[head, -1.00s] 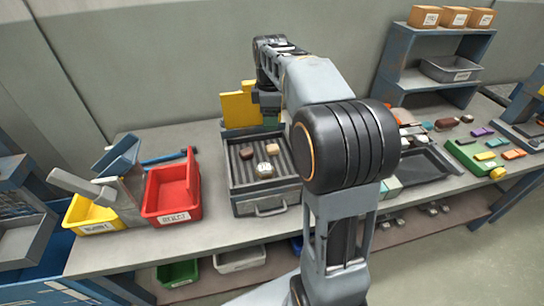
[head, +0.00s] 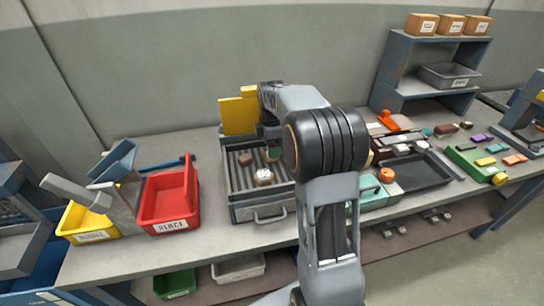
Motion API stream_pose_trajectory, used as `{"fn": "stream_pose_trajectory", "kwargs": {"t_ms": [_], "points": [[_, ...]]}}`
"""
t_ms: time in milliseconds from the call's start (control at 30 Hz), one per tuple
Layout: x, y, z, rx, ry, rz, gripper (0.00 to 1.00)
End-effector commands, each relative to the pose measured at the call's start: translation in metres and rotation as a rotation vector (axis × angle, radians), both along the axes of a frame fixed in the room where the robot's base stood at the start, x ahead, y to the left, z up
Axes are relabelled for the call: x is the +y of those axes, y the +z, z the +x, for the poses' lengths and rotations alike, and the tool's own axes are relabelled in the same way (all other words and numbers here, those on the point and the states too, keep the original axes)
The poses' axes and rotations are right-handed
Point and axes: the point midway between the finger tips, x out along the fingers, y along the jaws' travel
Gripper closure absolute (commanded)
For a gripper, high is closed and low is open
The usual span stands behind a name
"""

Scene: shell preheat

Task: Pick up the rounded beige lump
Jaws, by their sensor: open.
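A ridged metal tray (head: 250,213) with a front handle stands on the workbench. A pale, rounded lump (head: 264,178) with dark marks lies in its middle, and a brown lump (head: 245,159) lies behind it to the left. The tan-beige lump seen earlier at the back right of the tray is now hidden behind my arm's end. My gripper (head: 270,153) points down over the tray's back right, close above where that lump lay. It is open, though its fingers are small and partly hidden by my arm.
A yellow panel (head: 238,115) stands behind the tray. A red bin (head: 169,205) and a yellow bin (head: 92,222) are to the left.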

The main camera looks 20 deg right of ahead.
Motion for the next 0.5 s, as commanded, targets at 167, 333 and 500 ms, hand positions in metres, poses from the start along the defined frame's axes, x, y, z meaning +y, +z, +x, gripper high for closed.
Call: {"fn": "stream_pose_trajectory", "kwargs": {"t_ms": [167, 333, 500], "points": [[-0.002, -0.025, 0.002, 0.004, 0.0, 0.001, 0.32], [-0.002, -0.039, 0.002, 0.003, 0.0, 0.001, 0.32], [-0.002, -0.041, 0.002, 0.0, -0.001, 0.0, 0.32]]}}
